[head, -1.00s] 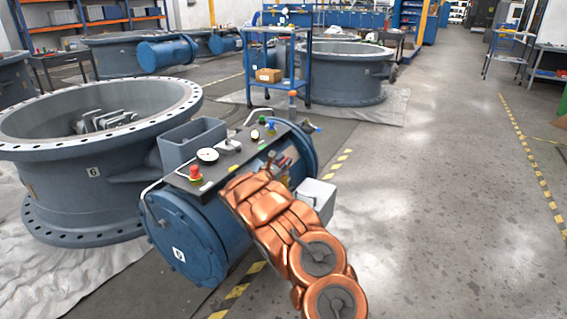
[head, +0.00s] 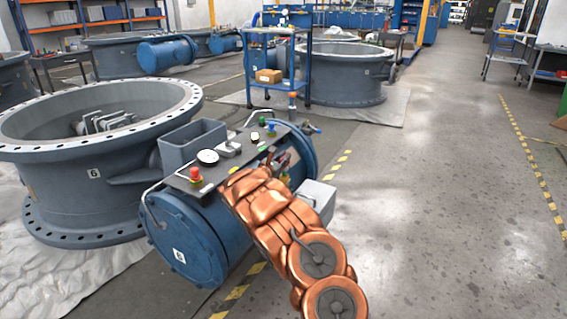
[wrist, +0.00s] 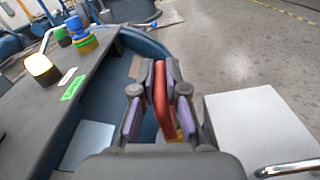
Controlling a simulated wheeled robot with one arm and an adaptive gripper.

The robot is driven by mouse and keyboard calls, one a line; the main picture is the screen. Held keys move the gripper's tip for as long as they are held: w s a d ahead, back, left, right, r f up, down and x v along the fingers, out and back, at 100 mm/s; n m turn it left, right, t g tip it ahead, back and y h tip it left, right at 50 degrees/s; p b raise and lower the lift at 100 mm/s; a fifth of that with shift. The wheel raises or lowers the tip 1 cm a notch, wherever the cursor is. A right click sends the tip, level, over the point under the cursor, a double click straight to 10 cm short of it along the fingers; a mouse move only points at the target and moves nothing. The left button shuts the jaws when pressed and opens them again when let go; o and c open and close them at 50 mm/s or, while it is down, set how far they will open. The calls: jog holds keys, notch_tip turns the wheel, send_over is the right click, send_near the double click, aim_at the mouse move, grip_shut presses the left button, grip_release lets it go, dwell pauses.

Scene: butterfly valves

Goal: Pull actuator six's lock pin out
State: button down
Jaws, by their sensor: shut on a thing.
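Actuator six is the blue drum (head: 185,240) with a "6" on its end cap, beside the grey valve body (head: 80,190) also marked 6. My copper-coloured arm reaches over its right side, and my gripper (head: 284,163) is at the drum's flank, small and partly hidden in the head view. In the wrist view my gripper (wrist: 160,85) has its purple-padded fingers closed on a red, upright piece (wrist: 160,100), which looks like the lock pin's handle. A bit of yellow shows below it. Whether the pin is seated in its hole cannot be seen.
The dark top panel (head: 218,172) carries a red button (head: 195,174), a gauge and coloured knobs. A white box (wrist: 258,130) with a metal handle lies close to the right of my gripper. A blue cart (head: 279,65) stands behind.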

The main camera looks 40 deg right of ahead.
jog(key=shift+r, duration=0.9)
jog(key=c, duration=1.2)
grip_release()
jog(key=shift+f, duration=0.1)
jog(key=shift+s+a, duration=0.1)
jog(key=shift+a, duration=0.45)
jog(key=v, duration=1.1)
